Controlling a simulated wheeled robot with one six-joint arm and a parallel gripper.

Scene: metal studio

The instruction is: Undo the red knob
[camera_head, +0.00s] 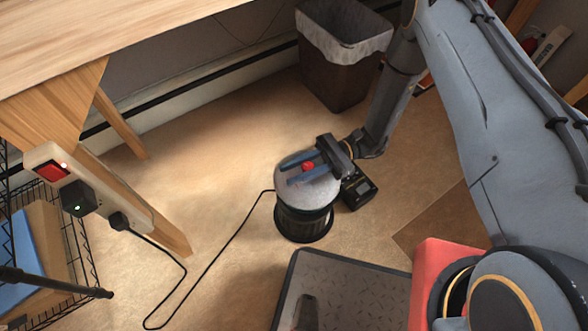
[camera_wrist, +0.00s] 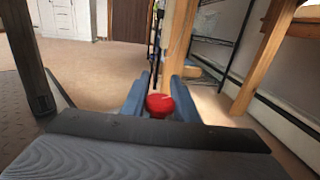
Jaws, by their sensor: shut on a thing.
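The red knob (camera_head: 308,166) sits on top of a grey domed lid (camera_head: 318,192) on a black round-bodied device (camera_head: 304,224) that stands on the floor. My gripper (camera_head: 298,169) lies across the top of the lid with its two blue fingers on either side of the knob, shut on it. In the wrist view the red knob (camera_wrist: 160,104) shows between the blue fingers (camera_wrist: 159,95). The contact faces are too small to make out clearly.
A black cable runs from the device to a power strip (camera_head: 75,190) on the wooden table leg. A lined bin (camera_head: 340,60) stands behind. A black box (camera_head: 358,190) is beside the device. Wooden table (camera_head: 100,30) at upper left; open floor (camera_head: 215,160) left of the device.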

